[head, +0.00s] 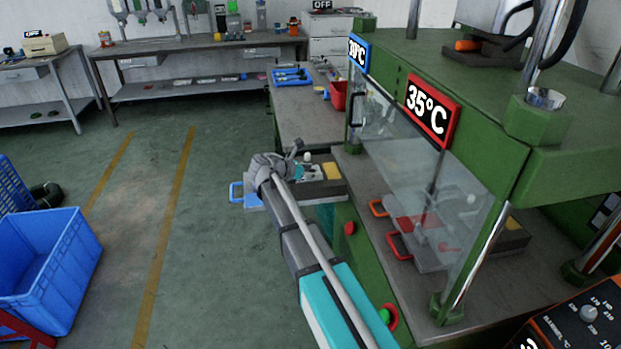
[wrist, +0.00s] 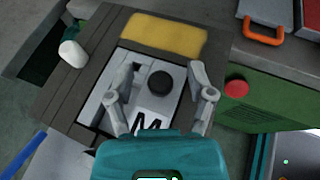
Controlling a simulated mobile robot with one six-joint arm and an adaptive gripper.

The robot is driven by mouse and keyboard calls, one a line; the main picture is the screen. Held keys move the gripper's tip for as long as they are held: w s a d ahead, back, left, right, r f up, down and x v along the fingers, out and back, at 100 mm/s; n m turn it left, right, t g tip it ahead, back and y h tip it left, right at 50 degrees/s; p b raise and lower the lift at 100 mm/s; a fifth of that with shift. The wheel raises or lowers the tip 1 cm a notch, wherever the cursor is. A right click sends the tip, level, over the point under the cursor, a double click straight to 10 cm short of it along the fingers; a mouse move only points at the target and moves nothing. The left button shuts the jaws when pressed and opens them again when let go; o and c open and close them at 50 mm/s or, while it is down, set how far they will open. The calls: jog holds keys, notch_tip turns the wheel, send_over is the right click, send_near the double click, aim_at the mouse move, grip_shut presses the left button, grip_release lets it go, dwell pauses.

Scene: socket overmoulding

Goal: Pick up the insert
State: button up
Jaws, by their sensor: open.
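A round black piece (wrist: 160,84), which looks like the insert, sits on the light grey plate (wrist: 112,68) of an open mould block. My gripper (wrist: 162,82) is open above the plate, with one finger on each side of the black piece. I see no finger touching it, but the height of the fingertips over it is hard to tell. In the head view my gripper (head: 298,155) is over the mould block (head: 327,189) at the left edge of the press table. The black piece cannot be made out there.
A yellow pad (wrist: 165,34) and a white knob (wrist: 72,53) are on the block. The green press (head: 490,120) with its clear guard stands to the right. A red button (head: 350,228) is on its front. A blue crate (head: 45,262) is on the floor at left.

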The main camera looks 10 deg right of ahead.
grip_shut()
jog(key=shift+r, duration=0.15)
dwell(0.4)
jog(key=shift+r+p, duration=1.2)
jog(key=shift+p, duration=0.15)
jog(key=s+a+r+p, duration=0.3)
jog(key=s+r+p, duration=0.7)
jog(key=s, duration=0.3)
jog(key=shift+s+a+r, duration=0.15)
jog(key=shift+s+r, duration=0.05)
jog(key=shift+s, duration=0.1)
